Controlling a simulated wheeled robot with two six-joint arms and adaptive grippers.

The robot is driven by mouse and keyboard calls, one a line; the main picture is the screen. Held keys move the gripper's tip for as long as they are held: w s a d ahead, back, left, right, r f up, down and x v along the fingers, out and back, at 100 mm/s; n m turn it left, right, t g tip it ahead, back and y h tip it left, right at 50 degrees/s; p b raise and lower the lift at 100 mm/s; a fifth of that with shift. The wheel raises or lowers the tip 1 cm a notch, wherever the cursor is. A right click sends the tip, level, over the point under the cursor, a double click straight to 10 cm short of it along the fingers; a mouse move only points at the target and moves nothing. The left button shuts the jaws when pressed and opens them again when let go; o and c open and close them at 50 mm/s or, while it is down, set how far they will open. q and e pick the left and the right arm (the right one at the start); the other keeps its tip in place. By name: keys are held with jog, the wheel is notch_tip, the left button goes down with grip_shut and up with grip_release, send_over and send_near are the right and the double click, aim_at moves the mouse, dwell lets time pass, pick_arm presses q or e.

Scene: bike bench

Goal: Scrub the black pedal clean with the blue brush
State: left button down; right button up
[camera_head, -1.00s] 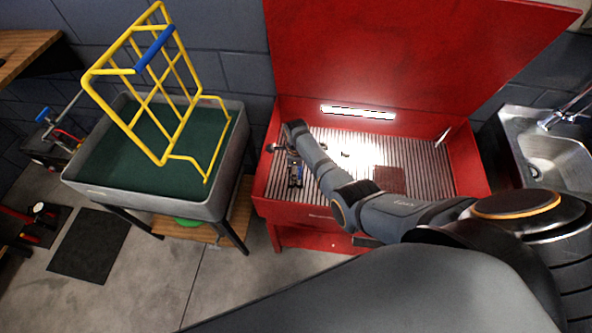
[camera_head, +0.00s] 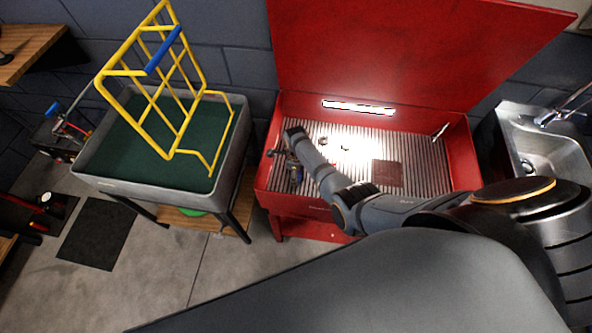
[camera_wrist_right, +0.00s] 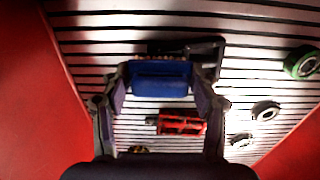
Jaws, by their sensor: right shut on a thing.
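My right gripper (camera_wrist_right: 160,82) is shut on the blue brush (camera_wrist_right: 160,85), whose blue block spans the gap between the two fingers. The black pedal (camera_wrist_right: 213,47), a dark open frame, lies on the slatted floor just beyond the brush in the right wrist view. The brush overlaps its near part, and I cannot tell whether the bristles touch it. In the head view my right gripper (camera_head: 296,174) is low at the left end of the red wash basin (camera_head: 375,216), small and partly hidden by my arm. My left gripper is out of view.
A red part (camera_wrist_right: 181,125), a green-rimmed ring (camera_wrist_right: 302,62) and pale rings (camera_wrist_right: 265,111) lie on the slats. Red basin walls stand close on both sides. Left of the basin is a grey tub (camera_head: 150,191) with a yellow rack (camera_head: 137,118); a steel sink (camera_head: 550,150) is right.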

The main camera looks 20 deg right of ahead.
jog(key=shift+w+d+f+b, duration=0.2)
jog(key=shift+w+d+b, duration=0.05)
jog(key=shift+w+b, duration=0.2)
jog(key=shift+w+d+r+b, duration=0.1)
jog(key=shift+w+d+b, duration=0.3)
jog(key=shift+w+b, duration=0.25)
jog(key=shift+w+d+b, duration=0.4)
jog(key=shift+w+b, duration=0.1)
jog(key=shift+w, duration=0.15)
jog(key=shift+r, duration=0.1)
jog(key=shift+s+a+r+p, duration=0.1)
jog(key=shift+s+a+p, duration=0.15)
jog(key=shift+p, duration=0.35)
jog(key=shift+s+a+p, duration=0.25)
jog(key=shift+s+p, duration=0.35)
jog(key=shift+s+a+p, duration=0.45)
jog(key=shift+s+p, duration=0.3)
jog(key=shift+p, duration=0.05)
jog(key=shift+s+a, duration=0.1)
jog(key=shift+s, duration=0.05)
